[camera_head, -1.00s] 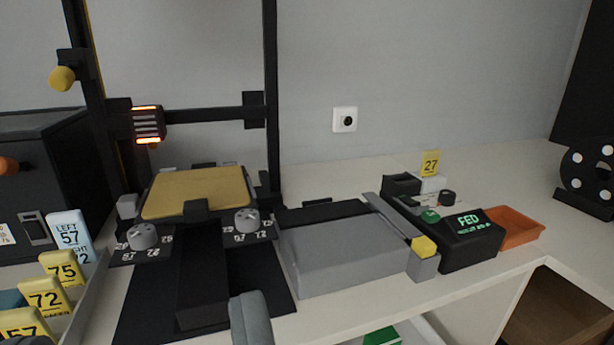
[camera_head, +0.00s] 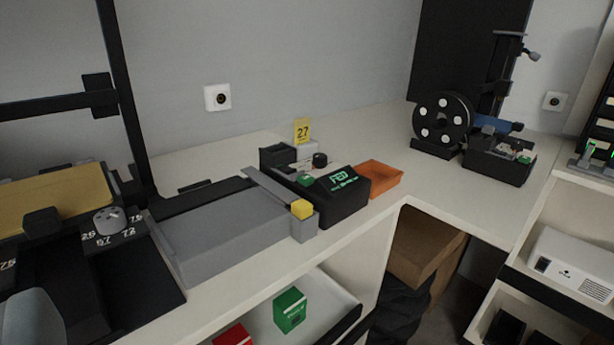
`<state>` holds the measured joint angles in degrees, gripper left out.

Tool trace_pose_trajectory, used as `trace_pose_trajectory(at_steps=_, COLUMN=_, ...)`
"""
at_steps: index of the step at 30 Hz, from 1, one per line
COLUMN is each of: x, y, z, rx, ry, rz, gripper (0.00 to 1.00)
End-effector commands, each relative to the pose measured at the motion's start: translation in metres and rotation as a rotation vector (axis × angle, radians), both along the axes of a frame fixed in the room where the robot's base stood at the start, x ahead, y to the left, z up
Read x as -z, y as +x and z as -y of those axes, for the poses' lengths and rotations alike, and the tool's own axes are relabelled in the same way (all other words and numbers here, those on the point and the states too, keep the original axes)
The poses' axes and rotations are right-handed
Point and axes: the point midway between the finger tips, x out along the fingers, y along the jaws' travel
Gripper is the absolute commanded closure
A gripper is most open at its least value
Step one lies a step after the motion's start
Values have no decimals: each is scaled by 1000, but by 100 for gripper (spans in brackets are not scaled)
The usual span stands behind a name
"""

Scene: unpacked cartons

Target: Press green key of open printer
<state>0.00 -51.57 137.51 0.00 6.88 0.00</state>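The open-frame printer stands at the left, with its gold bed (camera_head: 60,205), black upright (camera_head: 123,95) and a grey knob (camera_head: 108,221) on a numbered dial. A black box with lit green letters "FED" (camera_head: 342,178) stands on the counter near the middle. A green key (camera_head: 305,180) sits on its top, left of the letters, and looks free of contact. A second black device (camera_head: 495,163) at the right has a small green spot on it. I cannot tell which of these belongs to the printer. My gripper is not clearly visible.
A grey flat unit (camera_head: 225,235) with a yellow-topped post (camera_head: 302,210) stands left of the FED box. An orange tray (camera_head: 380,180) sits right of it. A black reel (camera_head: 442,122) stands farther right. A grey rounded shape (camera_head: 30,318) fills the lower left corner.

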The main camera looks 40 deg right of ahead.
Motion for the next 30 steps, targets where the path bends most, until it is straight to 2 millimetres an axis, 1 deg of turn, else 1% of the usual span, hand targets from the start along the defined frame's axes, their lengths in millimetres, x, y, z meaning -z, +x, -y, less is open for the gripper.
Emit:
trace_pose_trajectory(at_steps=1, x=0, y=0, z=0, rx=0, ry=0, rz=0, gripper=62)
trace_pose_trajectory(at_steps=3, x=0, y=0, z=0, rx=0, ry=0, rz=0, gripper=75)
trace_pose_trajectory(at_steps=5, x=0, y=0, z=0, rx=0, ry=0, rz=0, gripper=87)
trace_pose_trajectory(at_steps=6, x=0, y=0, z=0, rx=0, ry=0, rz=0, gripper=95)
trace_pose_trajectory(at_steps=7, x=0, y=0, z=0, rx=0, ry=0, rz=0, gripper=100)
trace_pose_trajectory(at_steps=30, x=0, y=0, z=0, rx=0, ry=0, rz=0, gripper=100)
